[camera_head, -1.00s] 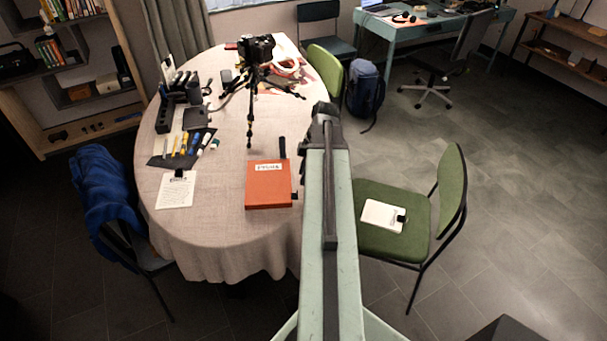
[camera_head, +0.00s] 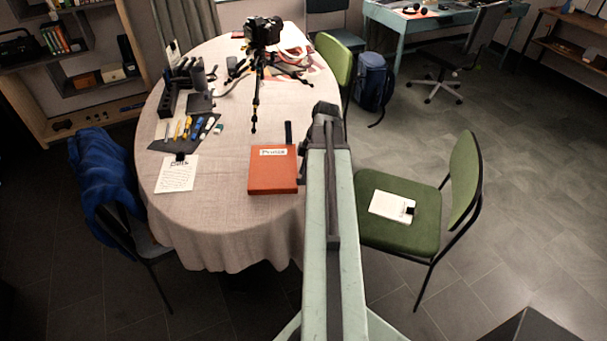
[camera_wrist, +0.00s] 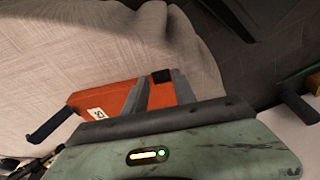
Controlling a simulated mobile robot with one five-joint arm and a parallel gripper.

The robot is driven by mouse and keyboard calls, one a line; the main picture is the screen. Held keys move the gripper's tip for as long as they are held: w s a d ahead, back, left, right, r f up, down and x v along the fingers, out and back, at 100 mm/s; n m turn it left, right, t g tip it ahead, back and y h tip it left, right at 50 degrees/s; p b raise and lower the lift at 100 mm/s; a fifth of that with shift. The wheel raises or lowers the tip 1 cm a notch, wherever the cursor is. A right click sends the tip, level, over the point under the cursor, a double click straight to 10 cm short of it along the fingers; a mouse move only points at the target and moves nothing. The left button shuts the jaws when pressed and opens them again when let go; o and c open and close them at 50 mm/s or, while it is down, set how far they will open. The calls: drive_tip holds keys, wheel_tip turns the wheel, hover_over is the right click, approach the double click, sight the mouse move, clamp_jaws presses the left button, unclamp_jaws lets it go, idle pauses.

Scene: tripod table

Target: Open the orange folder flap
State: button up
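The orange folder (camera_head: 272,176) lies flat and closed on the round table, with a white label near its upper edge. It also shows in the wrist view (camera_wrist: 105,97), partly covered by my gripper. A black tab (camera_wrist: 162,76) sits at the folder's edge between the fingertips, in line with them; I cannot tell whether they touch it. My gripper (camera_wrist: 159,77) is open, its two grey fingers apart with orange between them. In the head view my arm hides most of the gripper, just right of the folder.
The round table (camera_head: 215,235) also carries a camera on a tripod (camera_head: 258,70), a note sheet (camera_head: 177,174) and a dark mat with tools (camera_head: 185,132). A black bar (camera_head: 288,132) lies behind the folder. A green chair (camera_head: 400,228) stands right of the table.

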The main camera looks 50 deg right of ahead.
drive_tip(key=c, duration=0.3)
drive_tip(key=shift+w+a+r+p, duration=0.1)
drive_tip(key=shift+r+p, duration=0.6)
drive_tip(key=shift+r, duration=0.05)
drive_tip(key=shift+w+a+r+p, duration=0.1)
drive_tip(key=shift+r+p, duration=0.6)
drive_tip(key=shift+w+a+r+p, duration=0.15)
drive_tip(key=shift+r+p, duration=0.55)
drive_tip(key=shift+w+a+r+p, duration=0.1)
drive_tip(key=shift+w+r+p, duration=0.05)
drive_tip(key=shift+r+p, duration=0.5)
